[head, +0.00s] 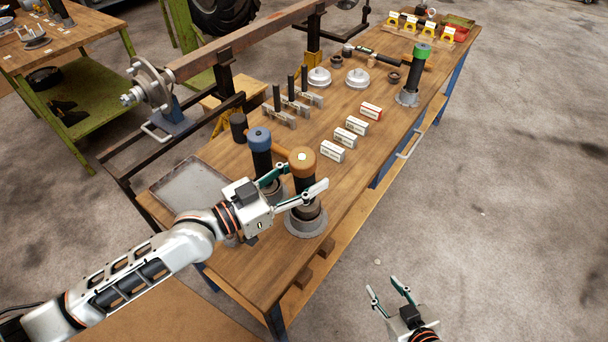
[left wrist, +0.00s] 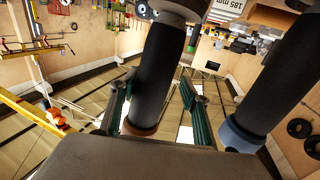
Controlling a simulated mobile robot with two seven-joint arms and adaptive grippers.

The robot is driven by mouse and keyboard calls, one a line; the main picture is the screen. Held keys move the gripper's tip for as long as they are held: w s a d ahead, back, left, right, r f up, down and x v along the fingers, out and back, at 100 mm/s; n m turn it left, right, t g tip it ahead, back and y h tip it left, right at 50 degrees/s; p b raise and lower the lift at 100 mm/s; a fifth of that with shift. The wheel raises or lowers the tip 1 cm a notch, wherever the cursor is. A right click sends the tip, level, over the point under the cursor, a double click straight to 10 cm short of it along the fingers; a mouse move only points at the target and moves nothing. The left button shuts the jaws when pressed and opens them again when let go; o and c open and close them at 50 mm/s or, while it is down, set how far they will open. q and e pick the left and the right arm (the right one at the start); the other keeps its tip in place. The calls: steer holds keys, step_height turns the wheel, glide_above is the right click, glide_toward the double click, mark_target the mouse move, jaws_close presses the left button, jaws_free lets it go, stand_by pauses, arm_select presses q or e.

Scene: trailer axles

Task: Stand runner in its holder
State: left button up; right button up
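Three upright black cylinders stand on the bench, one with an orange top (head: 302,161), one with a blue top (head: 260,140) and one with a green top (head: 422,52). The frames do not show which is the runner. The orange-topped one is in a grey ring-shaped holder (head: 306,226); the green-topped one is in a similar grey holder (head: 407,97). My left gripper (head: 302,180) has its fingers spread on either side of the orange-topped cylinder, also seen in the left wrist view (left wrist: 158,75). My right gripper (head: 390,290) is open and empty, off the bench.
The blue-topped cylinder stands close beside my left gripper. A grey tray (head: 188,187) lies at the bench's near left. White-and-red boxes (head: 357,126), grey blocks with black posts (head: 278,115) and silver discs (head: 319,78) stand farther back. An axle (head: 240,46) lies behind the bench.

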arm_select(q)
steer(key=shift+r, duration=0.15)
steer(key=shift+r+p, duration=0.3)
steer(key=shift+a+r, duration=0.2)
steer(key=shift+a, duration=0.05)
steer(key=b+v, duration=0.1)
steer(key=v, duration=1)
steer(key=shift+s+a, duration=0.2)
steer(key=shift+s, duration=0.05)
